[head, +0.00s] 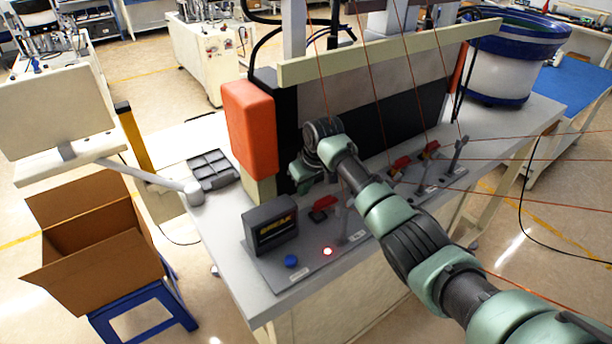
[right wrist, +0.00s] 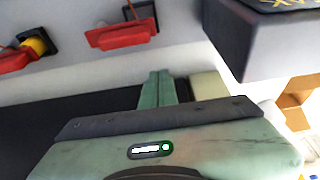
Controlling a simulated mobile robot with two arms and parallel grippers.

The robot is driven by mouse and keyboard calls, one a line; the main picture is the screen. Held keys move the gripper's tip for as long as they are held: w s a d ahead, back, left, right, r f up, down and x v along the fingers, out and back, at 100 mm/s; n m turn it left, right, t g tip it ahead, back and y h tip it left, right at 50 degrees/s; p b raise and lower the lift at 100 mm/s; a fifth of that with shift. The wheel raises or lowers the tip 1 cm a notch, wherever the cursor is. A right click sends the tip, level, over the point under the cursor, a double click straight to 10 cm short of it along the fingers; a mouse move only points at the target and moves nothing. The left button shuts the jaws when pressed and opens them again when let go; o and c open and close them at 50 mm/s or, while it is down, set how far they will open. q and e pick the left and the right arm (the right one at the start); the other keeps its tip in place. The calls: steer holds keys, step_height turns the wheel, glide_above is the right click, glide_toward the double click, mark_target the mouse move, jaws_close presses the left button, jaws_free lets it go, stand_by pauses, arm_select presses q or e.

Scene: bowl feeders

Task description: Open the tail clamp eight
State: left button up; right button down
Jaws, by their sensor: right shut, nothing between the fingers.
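Several red-handled clamps sit on the grey panel along the table's front. The left red clamp (head: 325,203) is just right of the dark box; a middle red clamp (head: 401,163) and a right red clamp (head: 431,147) lie beyond my arm. I cannot read which is tail clamp eight. The right wrist view shows one red clamp handle (right wrist: 122,35) and part of another at the left edge (right wrist: 14,60). My right gripper (head: 303,178) is shut and empty, behind the left clamp and apart from it. Its closed fingers (right wrist: 160,88) also show in the right wrist view. My left gripper is out of view.
A dark box with yellow lettering (head: 270,227) stands on the panel's left end, near a blue button (head: 291,261) and a lit red button (head: 327,251). An orange block (head: 250,128) rises behind. Upright levers, including one at the right (head: 458,152), stand along the panel.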

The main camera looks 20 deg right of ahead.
mark_target(325, 202)
steer(key=shift+s+d+r+p, duration=0.15)
steer(key=shift+s+d+p, duration=0.15)
steer(key=shift+s+p, duration=0.3)
steer(key=shift+s+d+r+p, duration=0.15)
steer(key=shift+s+d+p, duration=0.15)
steer(key=shift+s, duration=0.35)
steer(key=shift+s+d+f+p, duration=0.1)
steer(key=shift+s+p, duration=0.25)
steer(key=shift+s, duration=0.25)
steer(key=shift+w+f, duration=0.1)
